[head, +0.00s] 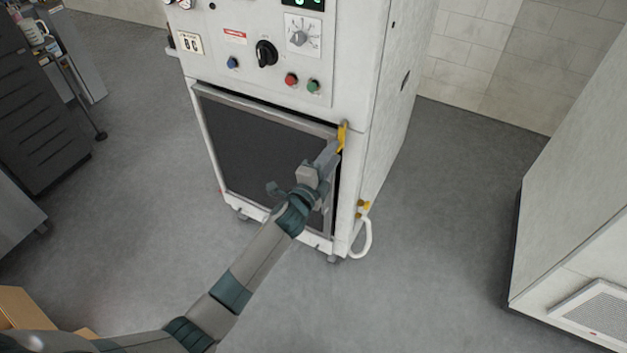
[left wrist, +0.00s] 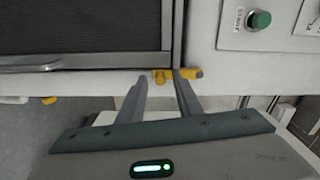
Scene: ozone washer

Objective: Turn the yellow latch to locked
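The yellow latch (head: 342,135) sits on the right edge of the machine's door frame, near the door's upper corner. It stands roughly upright in the head view. In the left wrist view the latch (left wrist: 192,73) lies just beyond my fingertips, and one finger overlaps part of it. My left gripper (head: 332,152) is at the latch from below in the head view. Its two fingers (left wrist: 161,77) are apart, with part of the latch showing between their tips. I cannot tell whether a finger touches it. My right gripper is not in view.
The dark door panel (head: 245,145) appears closed against the white machine. The control panel with a black knob (head: 265,53) is above it. A yellow fitting (head: 363,207) and white hose (head: 364,245) stick out low on the right side. Floor is clear right of the machine.

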